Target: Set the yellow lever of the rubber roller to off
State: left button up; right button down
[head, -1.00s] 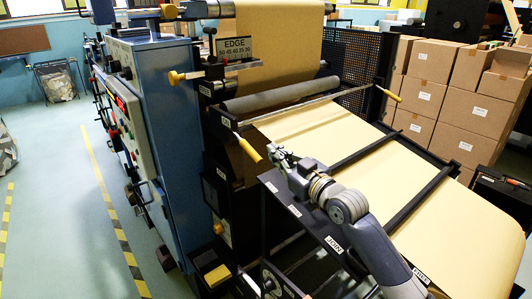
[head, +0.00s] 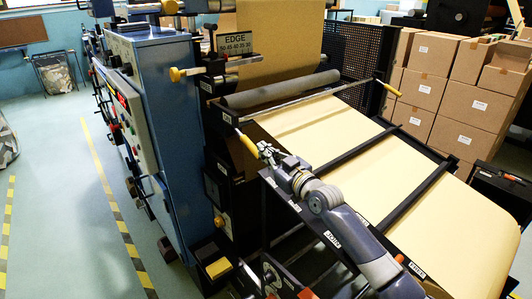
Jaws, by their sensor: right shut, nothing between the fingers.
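The grey rubber roller (head: 280,90) lies across the machine above the brown paper web. A thin metal bar runs in front of it. The yellow lever (head: 248,145) is at the bar's left end, slanting down to the right. A second yellow handle (head: 391,89) is at the bar's right end. My right gripper (head: 264,150) is shut and empty, with its tips right beside the lower end of the left lever. I cannot tell whether they touch it. The lever's off mark cannot be made out. My left gripper is not in view.
The blue machine cabinet (head: 172,130) stands left of the roller. Stacked cartons (head: 470,90) stand at the back right. Open floor (head: 50,190) lies on the left.

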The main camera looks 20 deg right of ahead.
jog(key=shift+f, duration=0.15)
jog(key=f+b, duration=0.2)
jog(key=w+f+b, duration=0.1)
jog(key=f+b, duration=0.1)
jog(key=shift+a+f+b, duration=0.15)
jog(key=shift+f+b, duration=0.15)
jog(key=shift+f, duration=0.1)
jog(key=shift+r, duration=0.15)
